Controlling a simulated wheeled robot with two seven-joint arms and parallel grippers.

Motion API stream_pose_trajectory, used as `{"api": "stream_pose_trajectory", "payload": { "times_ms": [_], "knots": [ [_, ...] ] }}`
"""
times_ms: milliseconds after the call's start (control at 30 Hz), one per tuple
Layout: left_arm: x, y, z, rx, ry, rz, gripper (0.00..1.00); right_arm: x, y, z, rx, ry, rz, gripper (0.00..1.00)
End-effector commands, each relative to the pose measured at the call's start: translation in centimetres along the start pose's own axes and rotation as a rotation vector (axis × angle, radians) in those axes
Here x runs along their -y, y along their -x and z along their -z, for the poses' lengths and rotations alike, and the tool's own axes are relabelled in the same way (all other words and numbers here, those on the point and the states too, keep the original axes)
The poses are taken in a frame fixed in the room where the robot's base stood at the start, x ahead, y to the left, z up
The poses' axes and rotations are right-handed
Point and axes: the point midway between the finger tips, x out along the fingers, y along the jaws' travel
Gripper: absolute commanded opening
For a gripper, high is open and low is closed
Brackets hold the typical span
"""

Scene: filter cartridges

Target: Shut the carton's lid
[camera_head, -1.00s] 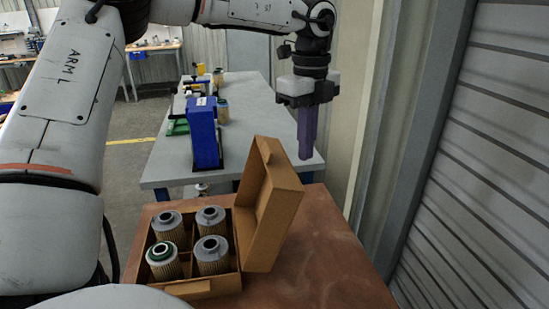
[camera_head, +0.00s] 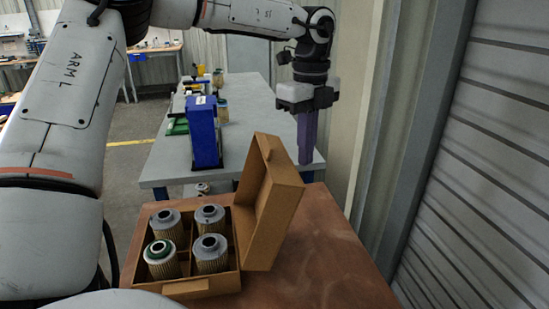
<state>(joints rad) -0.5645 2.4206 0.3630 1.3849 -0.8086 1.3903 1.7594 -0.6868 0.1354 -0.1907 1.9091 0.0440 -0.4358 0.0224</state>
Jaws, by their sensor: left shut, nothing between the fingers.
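The open brown carton (camera_head: 205,286) stands on the brown table. Its lid (camera_head: 272,215) is raised on the right side, upright and leaning slightly right. Several filter cartridges (camera_head: 211,252) stand in the carton's compartments; the front left one has a green ring (camera_head: 160,252). My left gripper (camera_head: 306,160) points down beyond and to the right of the lid, above the table's far right part. Its purple fingers are shut and empty, and appear apart from the lid. My right gripper is not in view.
The brown table (camera_head: 325,255) is clear right of the carton. Behind is a grey bench (camera_head: 255,120) with a blue box (camera_head: 205,132) and smaller items. A wall and a grey ribbed shutter (camera_head: 490,150) close off the right side.

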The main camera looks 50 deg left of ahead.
Motion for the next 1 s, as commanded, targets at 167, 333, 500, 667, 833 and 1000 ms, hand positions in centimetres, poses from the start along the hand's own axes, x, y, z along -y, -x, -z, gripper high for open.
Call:
{"api": "stream_pose_trajectory", "payload": {
  "times_ms": [167, 333, 500, 667, 833, 1000],
  "knots": [
    [0.0, -0.9, 0.0, 0.0, 0.0, 0.0, 0.0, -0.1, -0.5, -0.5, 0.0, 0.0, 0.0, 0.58],
    [0.0, -1.6, 0.0, -0.001, -0.001, 0.0, 0.0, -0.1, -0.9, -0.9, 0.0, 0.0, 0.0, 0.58],
    [0.0, -2.2, 0.0, 0.0, -0.001, 0.0, 0.0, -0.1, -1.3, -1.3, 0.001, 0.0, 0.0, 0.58],
    [0.0, -2.5, 0.0, 0.0, 0.0, 0.0, 0.0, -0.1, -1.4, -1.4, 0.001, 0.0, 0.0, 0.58],
    [0.0, -2.5, 0.0, 0.0, 0.0, 0.0, 0.0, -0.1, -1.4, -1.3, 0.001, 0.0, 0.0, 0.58],
    [-0.2, -2.5, -0.1, 0.0, 0.0, 0.001, 0.0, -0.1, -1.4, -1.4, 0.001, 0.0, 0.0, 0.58]
  ]
}}
